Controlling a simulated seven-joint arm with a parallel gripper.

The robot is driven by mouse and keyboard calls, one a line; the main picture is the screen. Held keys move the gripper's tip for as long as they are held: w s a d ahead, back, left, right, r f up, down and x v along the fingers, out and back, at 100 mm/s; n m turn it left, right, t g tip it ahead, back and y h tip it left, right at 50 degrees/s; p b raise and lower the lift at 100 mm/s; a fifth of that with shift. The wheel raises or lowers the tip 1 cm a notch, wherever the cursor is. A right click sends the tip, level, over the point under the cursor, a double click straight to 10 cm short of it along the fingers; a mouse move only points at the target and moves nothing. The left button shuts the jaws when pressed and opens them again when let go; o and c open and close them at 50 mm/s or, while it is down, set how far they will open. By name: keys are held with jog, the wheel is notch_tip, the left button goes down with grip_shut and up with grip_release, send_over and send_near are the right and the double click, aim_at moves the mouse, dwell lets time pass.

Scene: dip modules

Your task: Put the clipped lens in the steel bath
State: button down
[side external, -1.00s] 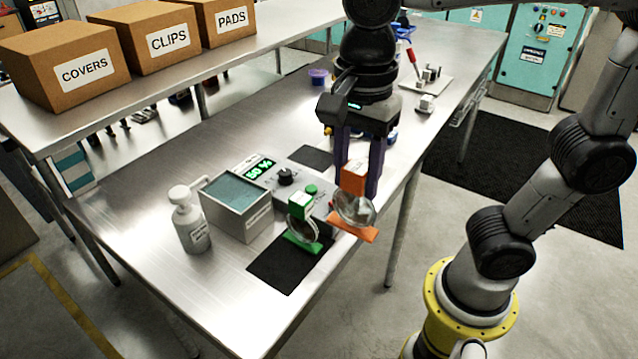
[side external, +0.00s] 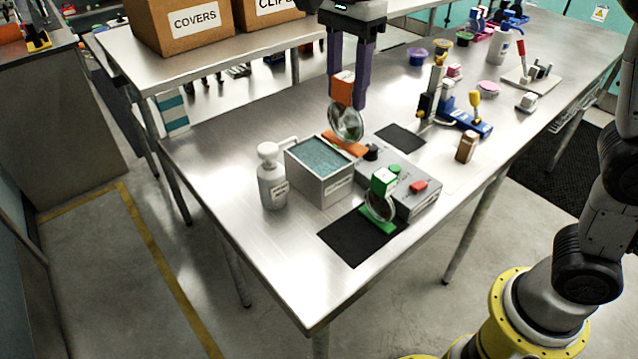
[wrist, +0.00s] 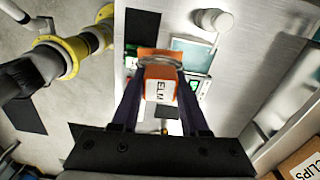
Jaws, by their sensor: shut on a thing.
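My gripper (side external: 348,92) is shut on the orange clip (side external: 342,88) of a round clear lens (side external: 345,124). The lens hangs below the fingers with an orange foot (side external: 344,144) under it. It appears raised above the table, right of the steel bath (side external: 325,185) in the side view. The bath is an open-topped box with blue-green liquid inside. In the wrist view the lettered orange clip (wrist: 159,84) sits between both fingers, and the bath (wrist: 252,32) is up and to the right. A second lens with a green clip (side external: 382,184) stands on a black mat (side external: 345,240).
A white bottle (side external: 272,182) stands left of the bath. A grey control box (side external: 412,192) with buttons stands right of it. Another black mat (side external: 401,138) lies behind. A brown block (side external: 466,147) and several tools are farther right. Boxes (side external: 190,28) stand on a back bench.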

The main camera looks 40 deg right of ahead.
jog(key=w+d+f, duration=0.2)
jog(key=w+f, duration=0.3)
jog(key=w, duration=0.3)
jog(key=shift+m, duration=0.5)
jog(key=shift+w+f, duration=0.15)
jog(key=shift+f, duration=2.7)
jog(key=shift+w+f, duration=0.15)
jog(key=shift+f, duration=2.7)
jog(key=shift+f, duration=0.1)
jog(key=shift+c, duration=2.1)
grip_release()
notch_tip(320, 180, up, 12)
send_over(318, 144)
jog(key=s+a, duration=0.4)
jog(key=s, duration=0.1)
jog(key=shift+w+d, duration=0.2)
